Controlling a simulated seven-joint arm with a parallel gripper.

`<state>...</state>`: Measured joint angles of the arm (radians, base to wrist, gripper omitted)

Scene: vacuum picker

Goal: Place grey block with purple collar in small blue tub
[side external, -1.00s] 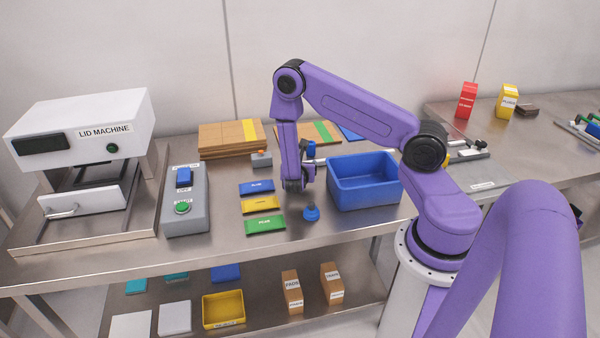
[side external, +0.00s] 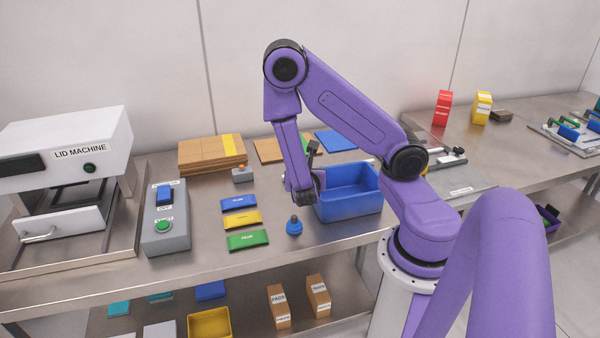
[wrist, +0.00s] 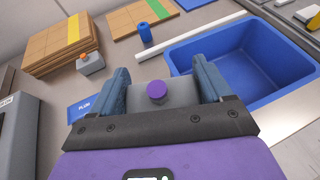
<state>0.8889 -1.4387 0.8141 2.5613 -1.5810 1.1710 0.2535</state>
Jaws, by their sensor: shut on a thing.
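The grey block with purple collar (wrist: 157,92) sits between the two fingers of my gripper (wrist: 160,78) in the wrist view, its round purple part facing the camera. My gripper is shut on it. In the side external view my gripper (side external: 304,190) is above the bench, at the left edge of the blue tub; the block is hardly visible there. The open blue tub (side external: 347,206) stands on the bench to the right of my gripper. It looks empty in the wrist view (wrist: 275,90), ahead and to the right of the fingers.
A blue knob-like piece (side external: 294,227) stands on the bench in front of my gripper. Blue, yellow and green packets (side external: 242,219) lie to the left. A grey block with orange top (side external: 242,174) and wooden boards (side external: 210,153) are behind. A blue cylinder (wrist: 145,32) stands beyond the fingers.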

